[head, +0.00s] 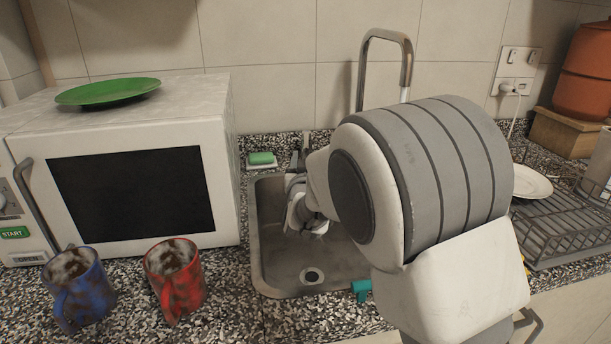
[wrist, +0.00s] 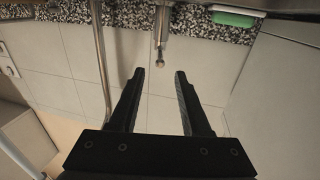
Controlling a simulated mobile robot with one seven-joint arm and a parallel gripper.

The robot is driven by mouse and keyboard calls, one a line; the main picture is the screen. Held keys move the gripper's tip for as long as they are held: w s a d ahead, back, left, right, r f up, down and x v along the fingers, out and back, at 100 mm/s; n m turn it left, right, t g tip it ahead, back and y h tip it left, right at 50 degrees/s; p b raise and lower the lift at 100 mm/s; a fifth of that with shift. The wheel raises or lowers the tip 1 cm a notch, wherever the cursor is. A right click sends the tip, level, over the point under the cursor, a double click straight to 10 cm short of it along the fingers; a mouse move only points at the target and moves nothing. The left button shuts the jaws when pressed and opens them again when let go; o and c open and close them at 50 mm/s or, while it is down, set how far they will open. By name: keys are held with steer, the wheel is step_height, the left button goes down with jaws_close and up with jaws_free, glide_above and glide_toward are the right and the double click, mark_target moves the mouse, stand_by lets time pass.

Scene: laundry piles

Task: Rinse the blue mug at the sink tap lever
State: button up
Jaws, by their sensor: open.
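The blue mug (head: 78,288) stands upright on the counter at the lower left in the head view, stained with brown marks. The tap (head: 385,36) rises behind the sink (head: 263,230); my arm hides the area below its spout. In the wrist view a small metal tap lever (wrist: 160,45) with a rounded end points toward my gripper (wrist: 160,74). The two black fingers are apart with nothing between them. The lever end lies just beyond the fingertips, roughly centred, not visibly touched. In the head view my arm reaches over the sink and mostly hides the gripper.
A red mug (head: 175,279) stands right of the blue one, before the microwave (head: 215,120) with a green plate (head: 108,91) on top. Green soap (head: 262,158) lies behind the sink. A dish rack (head: 560,240) stands at the right. A teal item (head: 361,290) is at the sink's front edge.

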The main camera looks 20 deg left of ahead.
steer(key=v, duration=0.9)
steer(key=shift+p, duration=0.35)
steer(key=s+d+r+g, duration=0.2)
steer(key=s+d+g, duration=0.1)
steer(key=d, duration=0.4)
steer(key=s+d+r+g, duration=0.1)
steer(key=s+d+g, duration=0.2)
steer(key=d, duration=0.5)
steer(key=s+d+f+m+g+h, duration=0.1)
steer(key=s+d+m+g+h, duration=0.15)
steer(key=s+d, duration=0.7)
steer(key=s+d+f+m+g+h, duration=0.1)
steer(key=s+d+f+g+h, duration=0.15)
steer(key=s+d, duration=0.7)
steer(key=s+a+r+p, duration=0.1)
steer(key=r+p, duration=0.7)
steer(key=s+a+r+p, duration=0.1)
steer(key=a+r+p, duration=0.1)
steer(key=r+p, duration=0.7)
steer(key=shift+s+a+r+n+g+y, duration=0.3)
steer(key=shift+s+r+n+g, duration=0.05)
steer(key=shift+s+g, duration=0.05)
steer(key=shift+r, duration=0.1)
steer(key=c, duration=0.3)
steer(key=shift+a, duration=0.2)
